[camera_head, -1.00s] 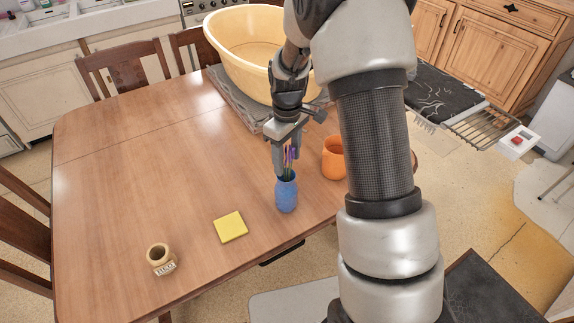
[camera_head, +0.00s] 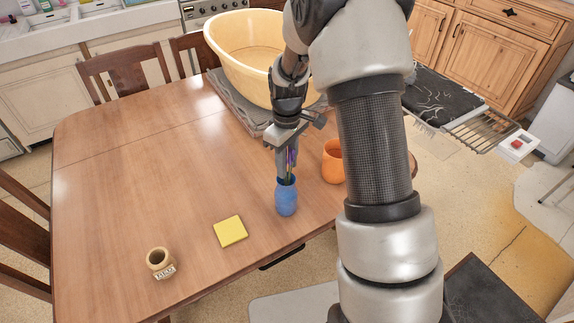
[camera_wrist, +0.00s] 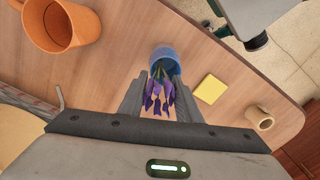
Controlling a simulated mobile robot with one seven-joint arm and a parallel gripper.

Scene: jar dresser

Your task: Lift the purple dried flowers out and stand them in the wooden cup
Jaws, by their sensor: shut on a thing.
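The purple dried flowers (camera_wrist: 159,92) stand in the blue vase (camera_head: 286,198), stems still inside its mouth. My gripper (camera_head: 286,163) is over the vase, shut on the flowers. In the wrist view my gripper (camera_wrist: 160,98) has its fingers on both sides of the purple heads, with the blue vase (camera_wrist: 165,57) just beyond. The small wooden cup (camera_head: 159,261) stands at the table's near left with a lettered tag on its front; it also shows in the wrist view (camera_wrist: 259,118). Its mouth looks empty. The lower stems are hidden in the vase.
A yellow square (camera_head: 230,231) lies between the vase and the wooden cup. An orange mug (camera_head: 332,162) stands right of the vase. A large yellow basin (camera_head: 245,60) rests on a grey slab behind. The left of the table (camera_head: 130,170) is clear.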

